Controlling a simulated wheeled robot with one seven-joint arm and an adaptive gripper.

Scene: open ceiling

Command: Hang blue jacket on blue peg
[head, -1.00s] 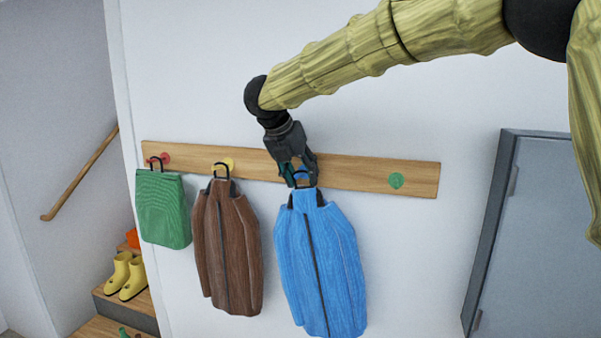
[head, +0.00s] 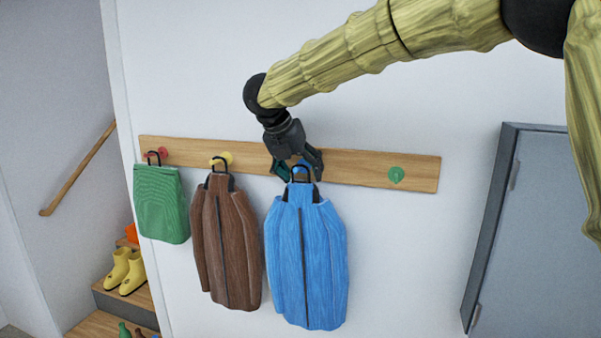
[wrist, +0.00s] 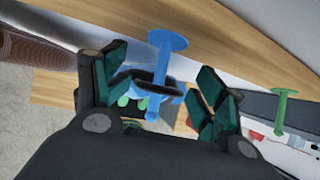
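The blue jacket (head: 306,260) hangs upright below the blue peg (head: 301,166) on the wooden rail, with its black loop (head: 301,170) up at the peg. In the wrist view the blue peg (wrist: 160,62) sticks out from the rail, and the dark loop (wrist: 150,84) lies around or across its shaft. My gripper (head: 296,172) is at the peg. Its fingers (wrist: 163,92) are spread apart, one on each side of the peg and loop, and grip nothing.
The wooden rail (head: 360,168) also carries a green bag (head: 161,205) on the red peg, a brown jacket (head: 226,245) on the yellow peg, and a bare green peg (head: 396,175). A grey door (head: 530,230) stands at right. Yellow boots (head: 126,271) stand on the stairs at left.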

